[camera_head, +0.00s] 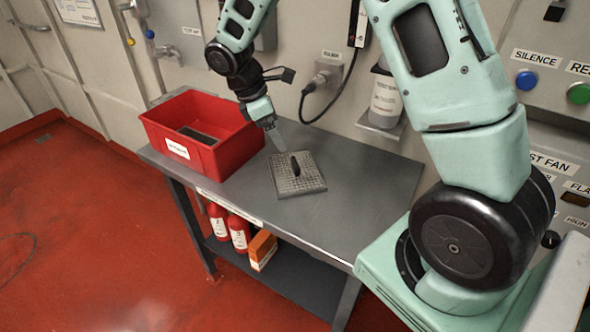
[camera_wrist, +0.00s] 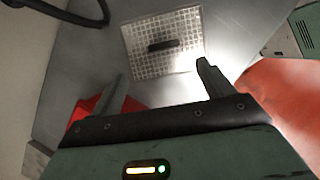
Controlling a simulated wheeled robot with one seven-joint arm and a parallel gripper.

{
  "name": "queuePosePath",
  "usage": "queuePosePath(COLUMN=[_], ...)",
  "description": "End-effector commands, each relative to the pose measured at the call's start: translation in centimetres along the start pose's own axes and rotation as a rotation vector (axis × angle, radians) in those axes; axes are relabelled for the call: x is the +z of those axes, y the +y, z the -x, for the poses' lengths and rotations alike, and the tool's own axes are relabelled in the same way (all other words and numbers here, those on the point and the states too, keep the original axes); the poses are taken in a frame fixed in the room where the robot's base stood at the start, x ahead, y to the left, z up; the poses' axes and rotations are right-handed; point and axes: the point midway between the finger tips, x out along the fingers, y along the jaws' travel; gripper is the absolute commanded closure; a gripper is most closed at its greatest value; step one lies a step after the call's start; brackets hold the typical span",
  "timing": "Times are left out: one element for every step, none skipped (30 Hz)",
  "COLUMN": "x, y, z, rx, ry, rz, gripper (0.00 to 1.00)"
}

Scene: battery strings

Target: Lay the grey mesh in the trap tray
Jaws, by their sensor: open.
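The grey mesh (camera_head: 312,181) is a square plate with a grid pattern and a black upright handle (camera_head: 295,164). It lies flat on the grey bench, right of the red tray. It also shows in the wrist view (camera_wrist: 185,62), just beyond my fingertips. My gripper (camera_wrist: 162,72) is open and empty, with the handle ahead of the gap between its fingers. In the head view my gripper (camera_head: 277,138) hangs just behind the mesh, its fingers partly hidden. A red open tray (camera_head: 178,152) with a white label stands at the bench's left end; a dark rectangle shows on its floor.
The steel bench (camera_head: 375,190) is clear right of the mesh. A black cable hangs from a wall socket (camera_head: 328,75) behind it. A white bottle (camera_head: 387,97) stands on a wall bracket. Red bottles (camera_head: 239,231) and an orange box (camera_head: 262,249) sit on the lower shelf.

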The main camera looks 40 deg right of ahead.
Motion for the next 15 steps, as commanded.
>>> queuePosePath(x=[0.1,0.1,0.1,0.1,0.1,0.1,0.1,0.0,0.0,0.0,0.0,0.0,0.0,0.1,0.1], y=[-0.1,-0.1,-0.1,-0.2,-0.1,-0.1,-0.1,-0.1,-0.1,-0.1,-0.1,-0.1,-0.2,-0.2,-0.4], z=[-1.1,-1.7,-2.4,-3.0,-3.4,-3.9,-4.3,-4.6,-4.8,-5.0,-5.1,-5.3,-5.5,-5.8,-6.2], rx=[-0.005,-0.004,-0.004,-0.005,-0.004,-0.003,-0.003,-0.002,-0.001,-0.001,-0.001,0.000,-0.001,-0.002,-0.004], ry=[-0.003,-0.003,-0.002,-0.002,-0.002,-0.002,-0.002,-0.001,0.000,0.000,0.000,0.000,0.000,-0.001,-0.002], rz=[0.003,0.002,0.001,0.001,0.001,0.001,0.001,0.001,0.000,0.000,0.000,0.000,0.001,0.002,0.002], gripper=[0.20,0.20,0.20,0.20,0.20,0.20,0.20,0.20,0.20,0.20,0.20,0.20,0.20,0.20,0.20])
